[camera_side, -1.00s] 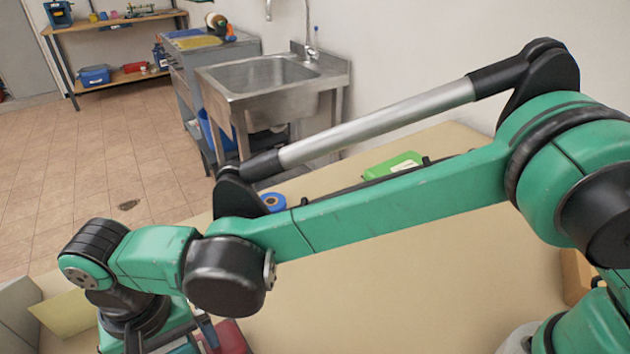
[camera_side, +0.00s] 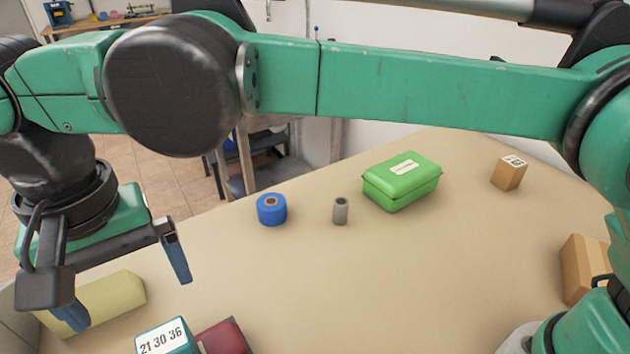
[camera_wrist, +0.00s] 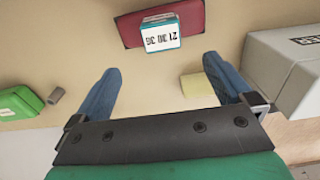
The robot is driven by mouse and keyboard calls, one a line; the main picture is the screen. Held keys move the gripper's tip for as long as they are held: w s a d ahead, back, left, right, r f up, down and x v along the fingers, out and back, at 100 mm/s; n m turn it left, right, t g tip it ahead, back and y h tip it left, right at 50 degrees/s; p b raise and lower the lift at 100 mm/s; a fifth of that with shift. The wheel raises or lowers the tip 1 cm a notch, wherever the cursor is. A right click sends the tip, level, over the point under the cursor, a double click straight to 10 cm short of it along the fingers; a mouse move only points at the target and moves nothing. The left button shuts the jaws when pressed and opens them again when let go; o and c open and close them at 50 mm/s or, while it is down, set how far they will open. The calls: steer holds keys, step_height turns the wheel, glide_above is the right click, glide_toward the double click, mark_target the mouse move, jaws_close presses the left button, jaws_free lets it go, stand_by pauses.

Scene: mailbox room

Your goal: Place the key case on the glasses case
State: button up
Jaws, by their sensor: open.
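A dark red case (camera_side: 226,338), which may be the glasses case, lies at the bottom edge of the side view, partly cut off. A teal-edged box with a white face reading "21 30 36" (camera_side: 165,338), which may be the key case, is at its left. In the wrist view this box (camera_wrist: 162,36) overlaps the red case (camera_wrist: 190,18); whether it rests on it or stands against it I cannot tell. My gripper (camera_side: 128,292) is open and empty above the table, its blue fingers spread apart. In the wrist view the box lies beyond and between the fingertips (camera_wrist: 163,68).
A yellow block (camera_side: 105,300) lies behind the gripper. A grey box (camera_wrist: 292,72) stands right in the wrist view. The table's middle is clear.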

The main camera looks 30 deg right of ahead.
steer(key=w+d+r+t+y, duration=0.1)
steer(key=w+d+r, duration=0.15)
steer(key=d, duration=0.65)
steer(key=w+d+r+t+y, duration=0.1)
steer(key=w+d+t, duration=0.15)
steer(key=d, duration=0.65)
steer(key=s+d+f+t+h, duration=0.1)
steer(key=s+d+f+t, duration=0.1)
steer(key=d, duration=0.6)
steer(key=s+d+f+t+h, duration=0.1)
steer(key=s+d+f, duration=0.3)
steer(key=d, duration=0.4)
steer(key=shift+d+f+t, duration=0.3)
steer(key=shift+d+t, duration=0.05)
steer(key=shift+d, duration=0.05)
